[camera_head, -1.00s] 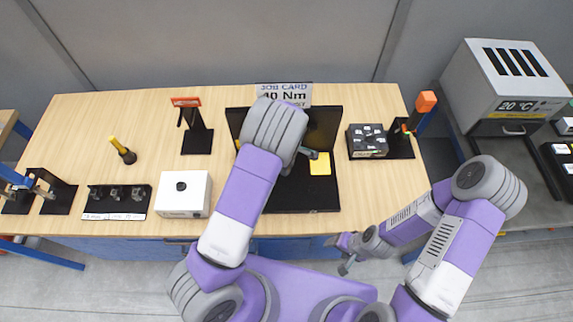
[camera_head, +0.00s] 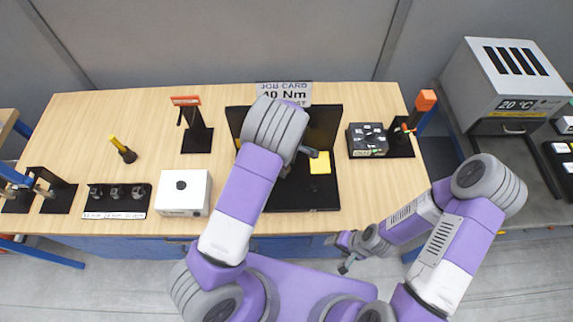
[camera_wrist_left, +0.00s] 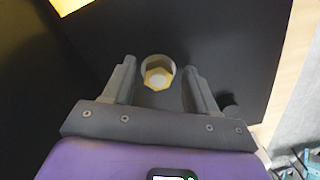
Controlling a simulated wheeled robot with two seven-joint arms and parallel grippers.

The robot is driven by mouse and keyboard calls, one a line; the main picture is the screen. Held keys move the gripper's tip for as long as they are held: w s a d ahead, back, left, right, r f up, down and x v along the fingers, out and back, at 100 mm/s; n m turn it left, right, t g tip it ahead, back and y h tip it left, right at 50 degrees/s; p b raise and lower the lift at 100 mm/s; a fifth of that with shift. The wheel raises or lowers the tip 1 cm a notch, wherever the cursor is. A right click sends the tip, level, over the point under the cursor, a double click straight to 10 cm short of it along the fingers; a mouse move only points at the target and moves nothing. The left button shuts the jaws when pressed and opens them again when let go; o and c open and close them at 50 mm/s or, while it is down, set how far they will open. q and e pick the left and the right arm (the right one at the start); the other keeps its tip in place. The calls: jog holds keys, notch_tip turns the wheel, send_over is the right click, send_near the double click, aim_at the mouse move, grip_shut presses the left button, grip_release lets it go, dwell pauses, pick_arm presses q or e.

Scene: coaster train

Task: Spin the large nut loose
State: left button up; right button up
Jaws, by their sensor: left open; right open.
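In the left wrist view, a brass-coloured hexagonal nut (camera_wrist_left: 157,78) sits inside a pale round rim against a dark panel. My left gripper (camera_wrist_left: 158,68) is open, with one finger on each side of the nut and gaps between. In the head view, my left gripper (camera_head: 309,153) is mostly hidden by its own arm, over the black fixture (camera_head: 316,198) at the middle of the bench. The nut cannot be made out there. My right gripper (camera_head: 347,267) is open and empty, low in front of the bench edge.
A job card sign reading 40 Nm (camera_head: 284,94) stands behind the fixture. A white box (camera_head: 184,193), a socket rack (camera_head: 117,199) and a yellow-handled tool (camera_head: 122,149) are to the left. A dark box (camera_head: 367,139) is to the right. Bare bench lies front right.

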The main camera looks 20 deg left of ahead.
pick_arm(q)
notch_tip(320, 180, up, 8)
jog(key=shift+f, duration=0.25)
